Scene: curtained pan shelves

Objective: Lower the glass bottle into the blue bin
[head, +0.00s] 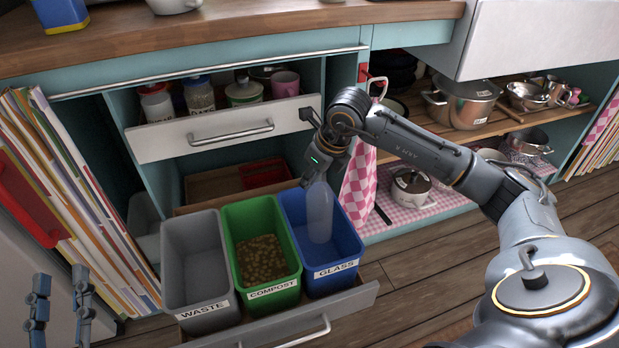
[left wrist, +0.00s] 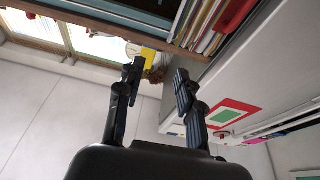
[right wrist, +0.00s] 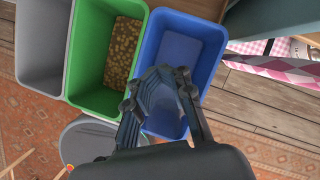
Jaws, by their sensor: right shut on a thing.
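The pale translucent glass bottle (head: 320,212) hangs roughly upright over the opening of the blue bin (head: 351,247), which is labelled GLASS. My right gripper (head: 318,177) is shut on the bottle's upper part. In the right wrist view the bottle (right wrist: 161,92) sits between the fingers, with the blue bin (right wrist: 207,38) around it in the picture. How far its lower end is below the rim, and whether it touches the bin floor, I cannot tell. My left gripper (head: 62,290) is at the lower left, away from the bins. Its fingers are apart and empty in the left wrist view (left wrist: 157,75).
A green COMPOST bin (head: 273,294) with brown contents and a grey WASTE bin (head: 205,306) stand beside the blue bin in the pulled-out drawer (head: 345,300). An open upper drawer (head: 170,143) is behind. A pink checked cloth (head: 358,185) hangs to the right.

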